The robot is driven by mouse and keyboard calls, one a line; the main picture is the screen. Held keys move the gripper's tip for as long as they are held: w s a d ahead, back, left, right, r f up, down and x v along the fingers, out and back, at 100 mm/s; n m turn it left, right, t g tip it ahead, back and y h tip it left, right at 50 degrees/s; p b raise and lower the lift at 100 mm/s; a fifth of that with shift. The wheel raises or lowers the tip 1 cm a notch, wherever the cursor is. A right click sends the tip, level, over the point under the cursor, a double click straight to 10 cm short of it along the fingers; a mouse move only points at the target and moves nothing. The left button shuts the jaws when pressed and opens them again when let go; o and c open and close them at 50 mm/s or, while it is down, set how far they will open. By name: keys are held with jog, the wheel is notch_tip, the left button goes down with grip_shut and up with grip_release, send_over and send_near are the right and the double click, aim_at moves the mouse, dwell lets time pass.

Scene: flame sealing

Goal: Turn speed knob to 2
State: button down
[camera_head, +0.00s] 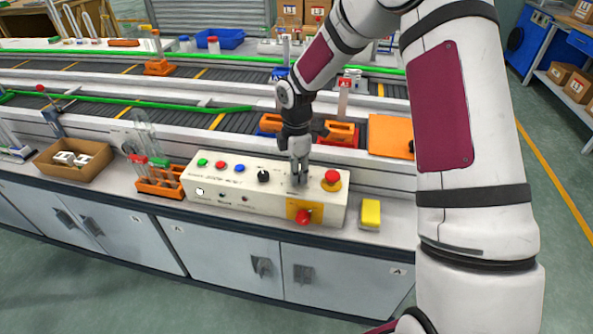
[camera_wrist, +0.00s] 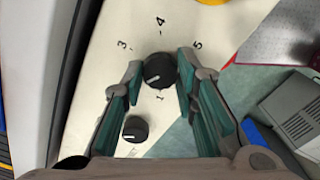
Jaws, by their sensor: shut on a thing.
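My gripper (camera_head: 299,178) points down onto the top of the cream control box (camera_head: 232,203). In the wrist view its fingertips (camera_wrist: 158,76) are shut on a round black knob (camera_wrist: 159,69), with one finger at each side. This knob has printed numbers around it; 3, 4, 5 and 1 are readable, and 2 is not visible. A white mark on the knob points to the lower left, toward the left finger. A second black knob (camera_wrist: 135,128) lies below it in the wrist view, between the fingers; it also shows in the head view (camera_head: 263,176). My gripper hides the held knob in the head view.
A red emergency button (camera_head: 332,177) sits just right of my gripper. A red rotary switch (camera_head: 304,216) on a yellow plate is on the box front. Green, red and blue buttons (camera_head: 220,165) line the left. An orange tube rack (camera_head: 160,182) stands left of the box, a yellow block (camera_head: 371,213) right.

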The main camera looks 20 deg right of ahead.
jog(key=c, duration=1.2)
grip_release()
jog(key=shift+c, duration=0.2)
notch_tip(320, 180, up, 12)
jog(key=s+r+m+t+h, duration=0.2)
jog(key=s+r+m, duration=0.6)
jog(key=s+r, duration=0.6)
jog(key=s+m+t+y, duration=0.2)
jog(key=s+m, duration=0.8)
jog(key=s, duration=0.9)
jog(key=shift+d+r+p, duration=0.2)
jog(key=shift+r+p, duration=0.1)
jog(key=shift+r, duration=0.1)
